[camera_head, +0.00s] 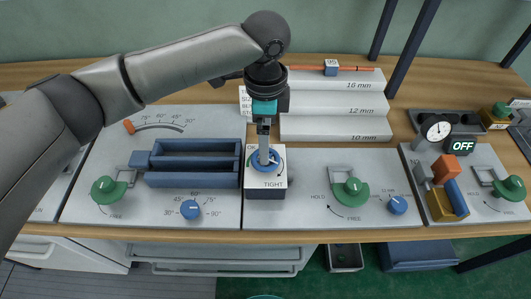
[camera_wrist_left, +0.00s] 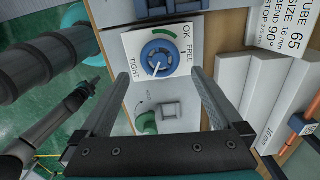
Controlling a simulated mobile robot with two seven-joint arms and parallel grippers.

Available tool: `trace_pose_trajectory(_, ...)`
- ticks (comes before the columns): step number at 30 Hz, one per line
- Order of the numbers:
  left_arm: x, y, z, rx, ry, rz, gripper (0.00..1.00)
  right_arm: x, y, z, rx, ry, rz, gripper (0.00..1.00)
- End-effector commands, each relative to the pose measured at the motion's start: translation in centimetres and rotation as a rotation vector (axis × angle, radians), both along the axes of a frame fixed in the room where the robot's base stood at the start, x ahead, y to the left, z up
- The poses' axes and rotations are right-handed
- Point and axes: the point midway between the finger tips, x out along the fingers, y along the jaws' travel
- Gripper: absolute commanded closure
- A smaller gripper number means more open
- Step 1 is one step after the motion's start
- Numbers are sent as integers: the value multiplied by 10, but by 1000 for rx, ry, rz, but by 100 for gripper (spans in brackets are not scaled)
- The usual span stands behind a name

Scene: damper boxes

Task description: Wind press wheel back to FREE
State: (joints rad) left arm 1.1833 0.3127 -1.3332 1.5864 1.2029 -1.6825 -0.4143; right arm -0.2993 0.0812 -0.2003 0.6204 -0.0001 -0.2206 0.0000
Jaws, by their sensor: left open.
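The press wheel (camera_head: 260,163) is a blue round knob on the white top of a dark block (camera_head: 265,191). The top is lettered OK, FREE and TIGHT, with a green arc beside the wheel. The wheel also shows in the left wrist view (camera_wrist_left: 157,57), with a pale mark on its face. I cannot tell exactly which label that mark faces. My left gripper (camera_head: 264,147) points down over the wheel. In the wrist view the left gripper (camera_wrist_left: 160,75) has its fingers apart with nothing between them; whether they touch the wheel is unclear.
Blue trays (camera_head: 194,147) stand left of the press block. White steps (camera_head: 335,104) rise behind it. A green HOLD/FREE handle (camera_head: 351,191) and a blue dial (camera_head: 397,205) lie to the right. A gauge (camera_head: 437,130) and an OFF display (camera_head: 462,146) stand farther right.

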Motion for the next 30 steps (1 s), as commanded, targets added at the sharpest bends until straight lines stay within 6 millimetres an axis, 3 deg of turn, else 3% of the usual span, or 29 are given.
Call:
trace_pose_trajectory(3, 0, 0, -26, 1, 2, 1, 0, 0, 0, -6, 1, 0, 0, 100)
trace_pose_trajectory(9, 0, 0, -52, 0, -1, 0, 0, 0, 1, -11, 1, -1, 0, 100)
trace_pose_trajectory(21, 0, 0, -60, -1, -1, 0, 0, 0, 2, -12, 3, 0, 0, 100)
trace_pose_trajectory(30, 0, 0, -60, 0, -1, 0, 31, 0, 2, -12, 2, -1, -1, 100)
